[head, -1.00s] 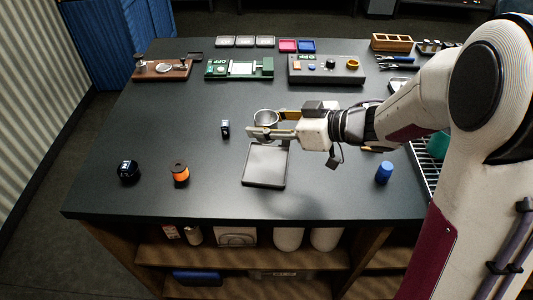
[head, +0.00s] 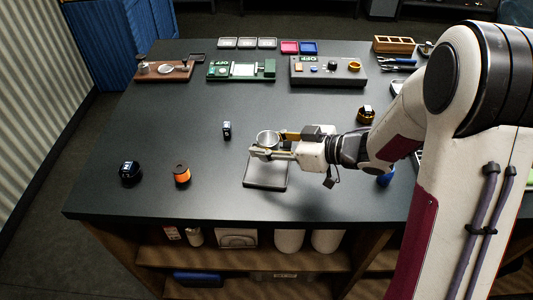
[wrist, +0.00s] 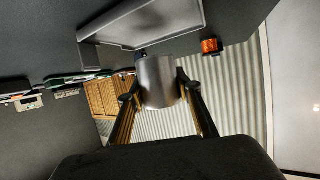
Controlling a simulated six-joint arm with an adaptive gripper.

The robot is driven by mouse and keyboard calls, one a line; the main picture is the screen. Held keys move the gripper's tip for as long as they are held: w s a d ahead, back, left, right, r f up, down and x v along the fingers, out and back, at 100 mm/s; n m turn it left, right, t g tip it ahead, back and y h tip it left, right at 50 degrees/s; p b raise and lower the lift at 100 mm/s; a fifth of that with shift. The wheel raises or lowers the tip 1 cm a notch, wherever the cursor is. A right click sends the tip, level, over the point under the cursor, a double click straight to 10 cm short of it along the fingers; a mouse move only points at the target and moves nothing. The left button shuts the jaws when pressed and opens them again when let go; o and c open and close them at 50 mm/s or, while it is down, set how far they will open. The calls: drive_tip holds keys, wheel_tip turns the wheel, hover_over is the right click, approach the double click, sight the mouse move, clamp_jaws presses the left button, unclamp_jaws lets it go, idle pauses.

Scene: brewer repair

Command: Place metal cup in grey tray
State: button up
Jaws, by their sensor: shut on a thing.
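The metal cup (head: 267,138) is a small silver cup, held upright between the fingers of my gripper (head: 270,146). In the wrist view the cup (wrist: 160,82) sits between both fingertips, and my gripper (wrist: 160,92) is shut on it. The grey tray (head: 266,185) is a shallow square tray on the table, below and just in front of the gripper in the head view. The fingers cover its back part. The cup appears above the back edge of the tray. The tray (wrist: 140,22) also shows at the top of the wrist view.
An orange spool (head: 182,174) and a dark round object (head: 130,172) stand to the left. A small dark block (head: 227,130) lies left of the cup. A blue bottle (head: 386,177) is partly hidden by my arm. Green (head: 241,70) and grey (head: 327,72) fixtures line the back.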

idle(0.3)
drive_tip(key=shift+f, duration=1.85)
drive_tip(key=shift+f, duration=0.15)
drive_tip(key=o, duration=1.1)
drive_tip(key=shift+r+v, duration=0.2)
drive_tip(key=shift+v, duration=5.9)
drive_tip(key=shift+a, duration=0.1)
